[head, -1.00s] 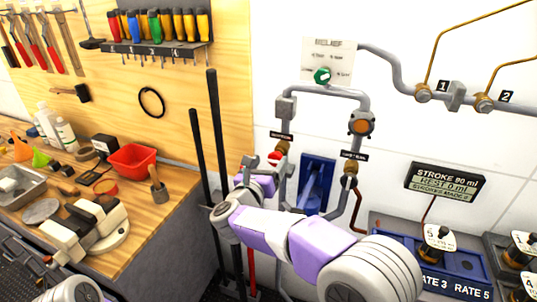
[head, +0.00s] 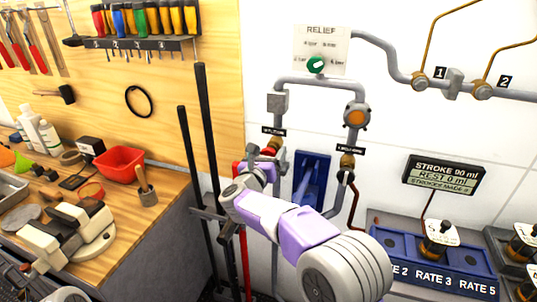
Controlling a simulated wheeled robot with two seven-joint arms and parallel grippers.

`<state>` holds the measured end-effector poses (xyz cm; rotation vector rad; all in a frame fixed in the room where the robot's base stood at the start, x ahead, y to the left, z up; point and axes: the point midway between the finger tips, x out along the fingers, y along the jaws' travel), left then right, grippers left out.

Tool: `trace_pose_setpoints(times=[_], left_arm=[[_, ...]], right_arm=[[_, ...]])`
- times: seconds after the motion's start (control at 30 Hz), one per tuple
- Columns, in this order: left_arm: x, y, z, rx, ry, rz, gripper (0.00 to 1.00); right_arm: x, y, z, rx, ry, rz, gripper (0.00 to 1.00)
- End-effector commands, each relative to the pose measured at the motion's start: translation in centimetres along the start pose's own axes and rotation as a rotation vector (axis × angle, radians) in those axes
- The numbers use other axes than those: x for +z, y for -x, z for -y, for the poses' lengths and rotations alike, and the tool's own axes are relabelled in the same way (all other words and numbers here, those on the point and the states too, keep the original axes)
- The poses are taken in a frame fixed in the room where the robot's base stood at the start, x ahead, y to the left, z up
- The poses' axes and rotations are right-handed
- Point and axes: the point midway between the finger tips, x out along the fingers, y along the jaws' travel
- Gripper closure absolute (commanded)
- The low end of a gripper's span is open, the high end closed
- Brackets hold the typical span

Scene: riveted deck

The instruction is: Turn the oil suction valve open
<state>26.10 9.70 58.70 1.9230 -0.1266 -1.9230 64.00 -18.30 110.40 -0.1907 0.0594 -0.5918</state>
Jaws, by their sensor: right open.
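The suction valve (head: 275,143) is a brass body on the left grey pipe, under a small black label that is too blurred to read surely. Its red handle (head: 268,152) shows just below, partly hidden by my gripper. My right gripper (head: 262,160) comes up from the lower right and is open around or right beside the handle. I cannot tell whether the fingers touch it. A second brass valve (head: 347,161) with a label stands on the right pipe. My left gripper is out of view.
A blue wall-mounted lever unit (head: 310,180) stands between the two pipes. Black upright bars (head: 207,130) stand left of my gripper. A green relief knob (head: 316,65) is above. A workbench (head: 150,205) with tools fills the left; a blue rate panel (head: 430,268) is at lower right.

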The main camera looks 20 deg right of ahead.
Motion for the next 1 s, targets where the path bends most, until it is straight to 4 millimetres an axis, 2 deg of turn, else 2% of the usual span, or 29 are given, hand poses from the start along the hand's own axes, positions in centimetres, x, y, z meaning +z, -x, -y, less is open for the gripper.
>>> trace_pose_setpoints(times=[0.27, 0.6, 1.0], left_arm=[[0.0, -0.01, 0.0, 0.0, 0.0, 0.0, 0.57], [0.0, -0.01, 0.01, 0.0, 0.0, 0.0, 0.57], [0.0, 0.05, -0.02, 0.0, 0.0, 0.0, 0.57]], right_arm=[[0.02, -0.21, 0.03, -0.001, 0.0, 0.001, 0.24], [0.03, -0.18, 0.03, -0.001, 0.0, 0.001, 0.77], [0.04, -0.18, 0.01, -0.001, 0.077, 0.001, 0.77]])
